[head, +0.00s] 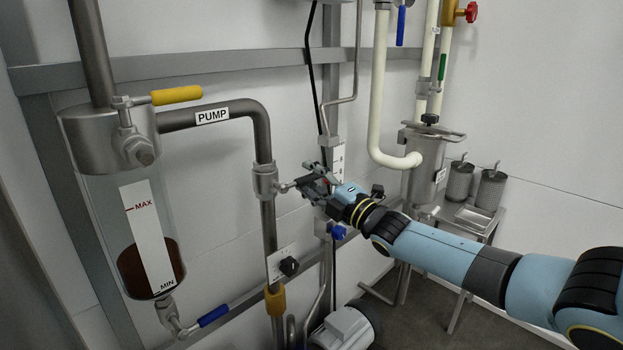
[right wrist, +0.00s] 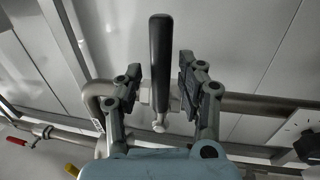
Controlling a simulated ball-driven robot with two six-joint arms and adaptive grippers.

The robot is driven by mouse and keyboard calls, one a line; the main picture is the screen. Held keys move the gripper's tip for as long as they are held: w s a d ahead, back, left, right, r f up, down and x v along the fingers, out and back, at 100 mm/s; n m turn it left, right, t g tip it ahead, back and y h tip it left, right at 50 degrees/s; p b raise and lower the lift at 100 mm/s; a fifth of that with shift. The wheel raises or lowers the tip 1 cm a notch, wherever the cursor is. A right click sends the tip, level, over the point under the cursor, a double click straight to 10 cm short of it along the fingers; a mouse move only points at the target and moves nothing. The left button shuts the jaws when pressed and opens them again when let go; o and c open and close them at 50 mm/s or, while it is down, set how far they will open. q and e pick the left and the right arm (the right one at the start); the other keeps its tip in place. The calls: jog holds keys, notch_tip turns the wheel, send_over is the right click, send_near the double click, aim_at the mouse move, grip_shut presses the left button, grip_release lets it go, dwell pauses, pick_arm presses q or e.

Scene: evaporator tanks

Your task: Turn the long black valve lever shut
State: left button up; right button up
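The long black valve lever (right wrist: 160,55) stands upright in the right wrist view, its lower end at a metal stem by the grey pipe. My right gripper (right wrist: 159,80) has its two fingers spread on either side of the lever, with a visible gap to each. In the head view my right gripper (head: 312,184) is beside the valve body (head: 265,182) on the pipe below the PUMP label. There the gripper largely hides the lever, and only the metal stem shows clearly. My left gripper is not in view.
A glass tank (head: 122,225) with brown liquid stands at the left, with a yellow lever (head: 176,95) above and a blue lever (head: 214,315) below. A black knob (head: 289,266) sits under the valve. A steel vessel (head: 425,172) stands to the right.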

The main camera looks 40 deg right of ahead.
jog(key=shift+w, duration=0.15)
jog(key=a+v, duration=0.1)
jog(key=v, duration=1.1)
jog(key=shift+d, duration=0.45)
